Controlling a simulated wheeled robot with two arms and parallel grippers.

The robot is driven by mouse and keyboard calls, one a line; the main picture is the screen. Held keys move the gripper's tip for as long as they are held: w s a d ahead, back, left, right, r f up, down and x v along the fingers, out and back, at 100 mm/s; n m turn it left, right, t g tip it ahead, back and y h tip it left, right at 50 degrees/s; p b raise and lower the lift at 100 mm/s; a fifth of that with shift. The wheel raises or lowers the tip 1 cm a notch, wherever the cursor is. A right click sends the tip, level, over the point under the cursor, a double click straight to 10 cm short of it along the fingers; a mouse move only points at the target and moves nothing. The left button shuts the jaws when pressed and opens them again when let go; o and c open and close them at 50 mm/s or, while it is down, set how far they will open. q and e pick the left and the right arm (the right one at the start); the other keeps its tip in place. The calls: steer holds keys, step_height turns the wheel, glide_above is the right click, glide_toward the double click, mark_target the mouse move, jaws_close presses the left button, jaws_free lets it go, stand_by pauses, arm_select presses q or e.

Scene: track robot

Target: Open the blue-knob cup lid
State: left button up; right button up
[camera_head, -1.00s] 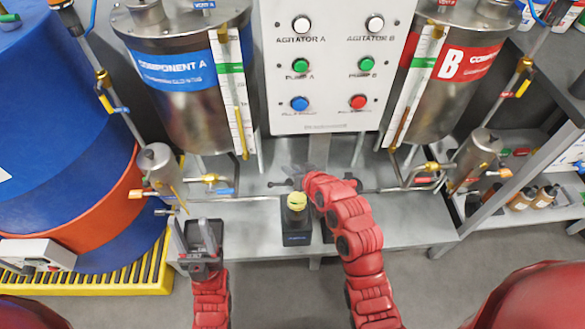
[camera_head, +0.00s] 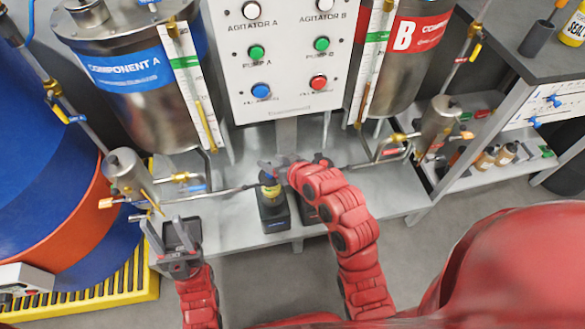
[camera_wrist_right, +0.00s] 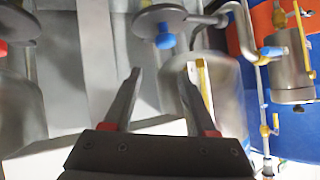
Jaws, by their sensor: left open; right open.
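In the head view a small cup (camera_head: 272,193) with a yellowish body stands upright on a black stand on the grey bench. A blue part shows at its top. My right gripper (camera_head: 274,167) is at the cup's top and partly hides it. In the right wrist view its two fingers (camera_wrist_right: 160,72) are apart and empty. A blue knob (camera_wrist_right: 165,38) beside a grey disc lies just beyond the fingertips, not between them.
Thin pipes (camera_head: 225,191) run from the sides toward the cup. A red knob (camera_wrist_right: 3,48) by another grey disc is at the wrist view's left edge. A control panel (camera_head: 287,92) stands between two metal tanks behind. My right arm hides part of another black stand.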

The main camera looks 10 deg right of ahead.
steer(key=v, duration=0.2)
steer(key=shift+s+d+r, duration=0.15)
steer(key=shift+r, duration=0.05)
steer(key=p+v, duration=0.8)
steer(key=p, duration=0.1)
steer(key=shift+s+r, duration=0.15)
steer(key=shift+d, duration=0.1)
